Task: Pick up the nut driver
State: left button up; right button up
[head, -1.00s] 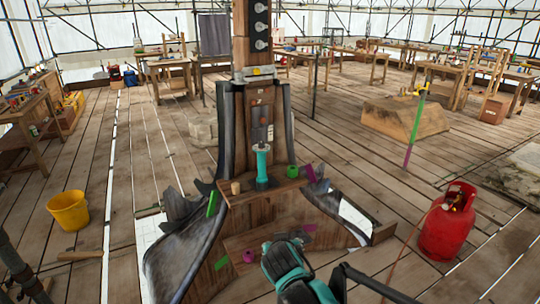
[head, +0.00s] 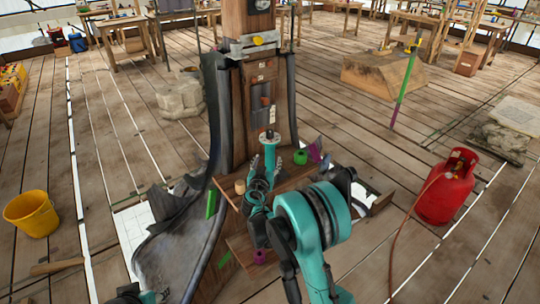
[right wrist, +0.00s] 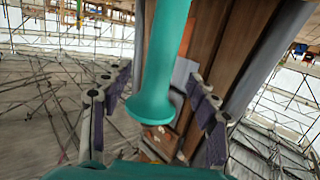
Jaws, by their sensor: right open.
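The nut driver, with a teal handle (head: 270,150), stands upright at the ledge on the front of the wooden spire post. Its teal shaft and flared end also show large in the right wrist view (right wrist: 160,70). My right gripper (head: 268,167) is open, with one finger on each side of the handle. In the right wrist view its fingers (right wrist: 157,108) stand apart left and right of the handle, with gaps visible on both sides. The lower part of the driver is hidden behind my gripper in the head view. My left gripper does not show clearly.
The wooden ledge (head: 284,186) also carries a green ring (head: 300,157) and a small wooden cylinder (head: 240,187). A purple piece (head: 315,151) lies beside it. A red gas cylinder (head: 446,188) stands right, a yellow bucket (head: 33,213) left. Open plank floor surrounds the spire.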

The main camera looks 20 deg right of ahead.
aim_at(271, 146)
jog(key=b+x, duration=0.2)
jog(key=x, duration=0.4)
jog(key=shift+w+r, duration=0.1)
jog(key=shift+r, duration=0.15)
grip_shut()
jog(key=shift+r, duration=0.15)
jog(key=shift+r, duration=0.25)
jog(key=r+p, duration=0.1)
jog(key=r, duration=0.1)
jog(key=r+p, duration=0.1)
jog(key=r, duration=0.1)
jog(key=shift+d, duration=0.4)
jog(key=s+d+r+p, duration=0.3)
jog(key=s+d+r, duration=0.3)
jog(key=d, duration=0.3)
jog(key=shift+s+p, duration=0.2)
jog(key=shift+p, duration=0.15)
